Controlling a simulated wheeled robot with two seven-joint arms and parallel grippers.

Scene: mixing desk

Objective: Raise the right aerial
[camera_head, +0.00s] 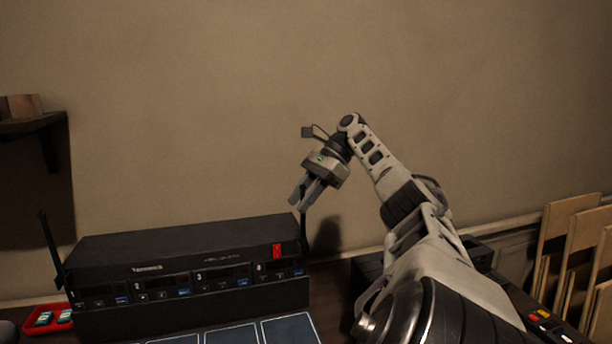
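The black rack unit (180,248) stands on the desk at left centre. Its right aerial (304,232) is a thin dark rod standing about upright at the unit's right end, its upper part hidden by my gripper. The left aerial (50,248) stands at the unit's left end, leaning slightly left. My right gripper (298,206) is over the unit's right end, pointing down and left. Its fingers are apart, with one fingertip overlapping the top of the right aerial in the picture; I cannot tell whether they touch. My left gripper is out of view.
A red tray (60,326) with small green-labelled items sits at the lower left. Dark square pads (232,336) lie before the unit. A dark box (366,272) is partly hidden behind my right arm. Wooden panels (562,236) lean at the right. A shelf (32,126) is on the left wall.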

